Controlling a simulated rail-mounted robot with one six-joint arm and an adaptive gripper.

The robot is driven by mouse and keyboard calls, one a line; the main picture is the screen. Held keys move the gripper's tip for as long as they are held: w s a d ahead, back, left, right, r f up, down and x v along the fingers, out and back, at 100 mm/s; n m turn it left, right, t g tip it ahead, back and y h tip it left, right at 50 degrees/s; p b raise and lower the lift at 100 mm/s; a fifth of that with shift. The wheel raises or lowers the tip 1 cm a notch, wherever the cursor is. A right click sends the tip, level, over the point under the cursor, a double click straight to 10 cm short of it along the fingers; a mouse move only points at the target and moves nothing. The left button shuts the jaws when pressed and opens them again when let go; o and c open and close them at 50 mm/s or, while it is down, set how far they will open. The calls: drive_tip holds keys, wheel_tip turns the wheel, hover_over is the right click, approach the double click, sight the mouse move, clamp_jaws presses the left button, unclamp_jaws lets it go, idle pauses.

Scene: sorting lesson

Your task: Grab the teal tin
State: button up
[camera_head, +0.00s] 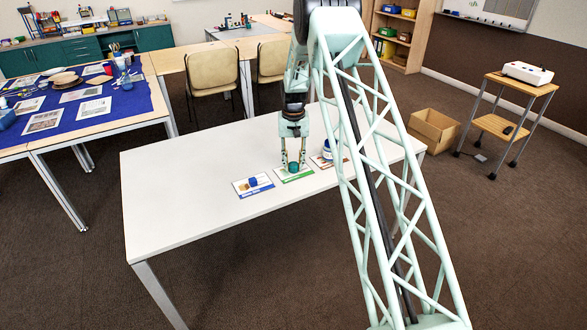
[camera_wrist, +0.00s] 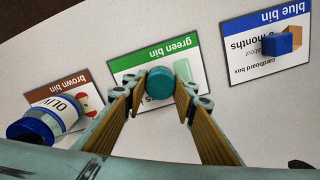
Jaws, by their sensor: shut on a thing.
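The teal tin (camera_head: 294,168) is a small round tin at the green bin card (camera_head: 307,172) on the white table. In the wrist view the teal tin (camera_wrist: 160,82) sits between the fingertips of my gripper (camera_wrist: 158,100), over the card marked "green bin" (camera_wrist: 128,72). My gripper (camera_head: 293,165) points down in the head view and is shut on the tin. Whether the tin touches the card or is slightly raised, I cannot tell.
A blue block (camera_wrist: 277,43) lies on the blue bin card (camera_wrist: 240,60). A cardboard box (camera_head: 433,130) stands on the floor.

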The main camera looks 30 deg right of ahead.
sight(293, 163)
drive_tip(key=shift+r, duration=0.1)
drive_tip(key=shift+r+p, duration=0.55)
drive_tip(key=shift+r, duration=1.2)
drive_tip(key=s+a, duration=0.1)
drive_tip(key=s, duration=0.4)
drive_tip(key=s+a+r+p, duration=0.1)
drive_tip(key=s+a, duration=0.1)
drive_tip(key=s, duration=0.3)
drive_tip(key=s+a, duration=0.1)
drive_tip(key=s, duration=0.4)
drive_tip(key=shift+s+a+r+p, duration=0.15)
drive_tip(key=shift+s+a+p, duration=0.05)
drive_tip(key=shift+p, duration=0.2)
drive_tip(key=shift+w+r, duration=0.1)
